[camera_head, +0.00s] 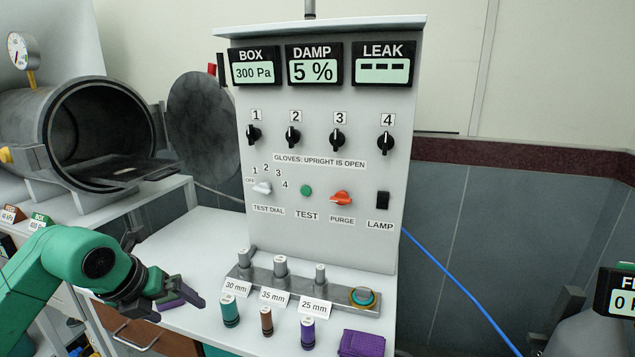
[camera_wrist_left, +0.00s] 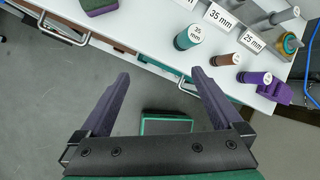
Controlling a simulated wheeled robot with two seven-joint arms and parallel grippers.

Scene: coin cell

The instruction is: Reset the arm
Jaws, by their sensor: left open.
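My left gripper (camera_head: 176,306) hangs beside the front edge of the white bench, to the left of the small cylinders. Its two dark purple fingers also show in the left wrist view (camera_wrist_left: 160,73), spread wide apart with nothing between them. My green left arm (camera_head: 60,257) comes in from the left edge. My right gripper is in neither view.
A teal (camera_head: 229,312), a brown (camera_head: 266,321) and a purple cylinder (camera_head: 307,333) stand before a grey rack (camera_head: 262,277). A purple pad (camera_head: 362,343) lies to their right. Behind rises a control panel (camera_head: 320,120). An open chamber (camera_head: 60,130) stands at left.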

